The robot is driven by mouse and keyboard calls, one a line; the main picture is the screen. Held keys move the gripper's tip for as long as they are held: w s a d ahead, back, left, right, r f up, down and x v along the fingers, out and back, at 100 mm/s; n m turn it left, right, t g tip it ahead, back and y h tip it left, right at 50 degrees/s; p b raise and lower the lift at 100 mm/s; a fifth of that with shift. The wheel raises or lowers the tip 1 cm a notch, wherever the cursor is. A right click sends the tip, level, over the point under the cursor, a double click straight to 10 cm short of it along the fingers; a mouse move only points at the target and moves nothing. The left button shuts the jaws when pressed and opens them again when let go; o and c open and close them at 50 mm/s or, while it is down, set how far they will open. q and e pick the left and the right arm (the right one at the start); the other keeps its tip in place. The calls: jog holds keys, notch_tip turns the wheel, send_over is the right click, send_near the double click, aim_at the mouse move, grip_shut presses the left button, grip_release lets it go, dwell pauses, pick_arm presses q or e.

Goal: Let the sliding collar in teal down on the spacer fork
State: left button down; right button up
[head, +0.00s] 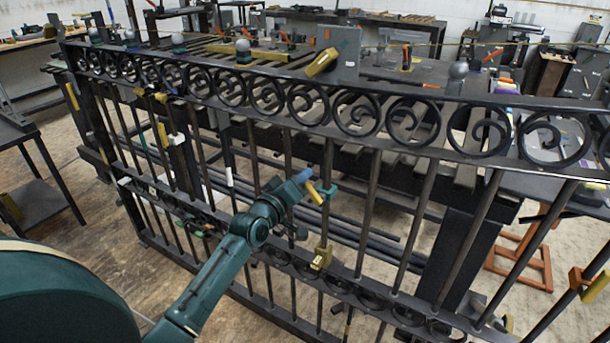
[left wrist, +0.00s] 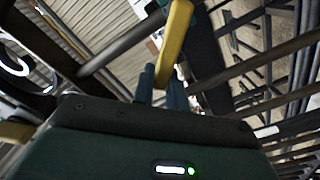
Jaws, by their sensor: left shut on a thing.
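The teal sliding collar (head: 329,192) sits around an upright bar of the black gate, about midway up the bar. A yellow handle (head: 315,193) sticks out beside it towards me. My left gripper (head: 304,177), with blue fingers, is shut on this handle. In the left wrist view the yellow handle (left wrist: 176,40) runs out past the fingers and the collar is not distinguishable. A yellow-olive piece (head: 321,258), apparently the spacer fork, is lower on the same bar, near the lower scroll band. A clear stretch of bar separates it from the collar. My right gripper is not in view.
The gate's upper scroll band (head: 308,103) runs above my gripper, with upright bars on both sides. Other yellow pieces (head: 160,132) sit on bars at the left, and an orange-brown one (head: 585,281) at the right. A cluttered workbench (head: 390,72) stands behind.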

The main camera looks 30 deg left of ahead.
pick_arm(q)
jog(key=shift+a+f+n+b, duration=0.3)
jog(key=shift+f+n, duration=0.3)
jog(key=shift+n, duration=0.55)
jog(key=shift+a+f+n+b, duration=0.15)
jog(key=shift+a+f+n, duration=0.3)
jog(key=shift+n, duration=0.65)
jog(key=shift+a+f+n+b, duration=0.25)
jog(key=shift+f+n, duration=0.45)
jog(key=shift+n, duration=0.45)
jog(key=c, duration=1.4)
grip_release()
jog(key=shift+w+d+f, duration=0.1)
jog(key=s, duration=1.3)
jog(key=shift+a+p, duration=0.25)
jog(key=shift+p, duration=0.15)
jog(key=shift+s, duration=0.1)
jog(key=shift+c, duration=0.3)
